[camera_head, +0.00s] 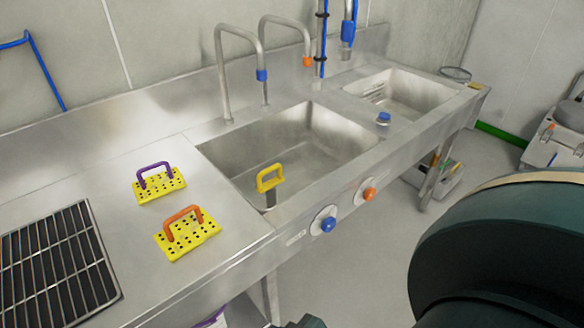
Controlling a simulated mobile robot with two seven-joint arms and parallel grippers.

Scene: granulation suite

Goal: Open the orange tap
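An orange tap knob (369,193) sits on a pale round disc on the front panel of the steel sink unit, below the large basin. A blue tap knob (328,225) sits on a similar disc to its left. Two bent steel spouts stand behind the large basin: one spout has an orange tip (307,61), the other a blue tip (262,75). No water shows at either tip. A large dark green part of my arm fills the lower right, close to the camera. Neither of my grippers' fingers is in view.
A large basin (225,155) holds a yellow-handled tool (269,178). A smaller basin (440,92) lies to the right. Two yellow perforated plates, one with a purple handle (154,170) and one with an orange handle (184,219), rest on the left counter near a black rack (60,265). Floor before the knobs is clear.

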